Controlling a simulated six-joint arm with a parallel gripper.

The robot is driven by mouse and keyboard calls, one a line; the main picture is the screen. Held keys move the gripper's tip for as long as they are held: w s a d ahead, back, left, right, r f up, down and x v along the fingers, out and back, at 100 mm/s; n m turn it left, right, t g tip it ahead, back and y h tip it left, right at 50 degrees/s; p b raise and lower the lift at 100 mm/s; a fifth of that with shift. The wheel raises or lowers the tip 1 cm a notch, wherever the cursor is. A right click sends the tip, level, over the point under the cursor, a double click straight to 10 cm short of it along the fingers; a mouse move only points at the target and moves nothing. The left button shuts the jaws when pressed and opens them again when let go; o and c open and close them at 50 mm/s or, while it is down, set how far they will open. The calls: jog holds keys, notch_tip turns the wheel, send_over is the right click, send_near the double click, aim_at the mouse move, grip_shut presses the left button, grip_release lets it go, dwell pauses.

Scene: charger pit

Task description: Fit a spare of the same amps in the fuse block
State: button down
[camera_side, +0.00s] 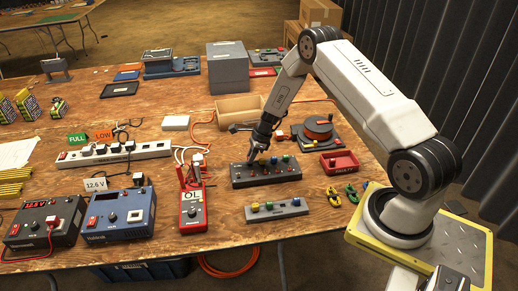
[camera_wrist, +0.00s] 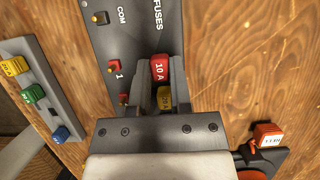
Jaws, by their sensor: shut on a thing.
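My gripper (camera_wrist: 161,72) is shut on a red fuse (camera_wrist: 159,68) marked 10 A, with one finger on each side of it. In the side view my gripper (camera_side: 255,156) points down at the dark fuse block (camera_side: 240,181). The block also shows in the wrist view (camera_wrist: 135,45), lettered FUSES and COM. Whether the red fuse is seated or just above the block I cannot tell. A yellow fuse (camera_wrist: 164,99) shows between the fingers, closer to the wrist. A grey spare rack (camera_side: 280,210) stands in front of the block, holding blue (camera_wrist: 60,134), green (camera_wrist: 33,93) and yellow (camera_wrist: 13,66) fuses.
A red tray (camera_side: 340,164) and small green and yellow clips lie right of the block. A red multimeter (camera_side: 193,210) reading OL stands left. Bare wood lies between block and rack.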

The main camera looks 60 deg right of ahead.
jog(key=shift+f, duration=0.65)
dwell(1.3)
jog(key=shift+c, duration=0.7)
grip_release()
jog(key=shift+r, duration=0.1)
jog(key=shift+r, duration=3.65)
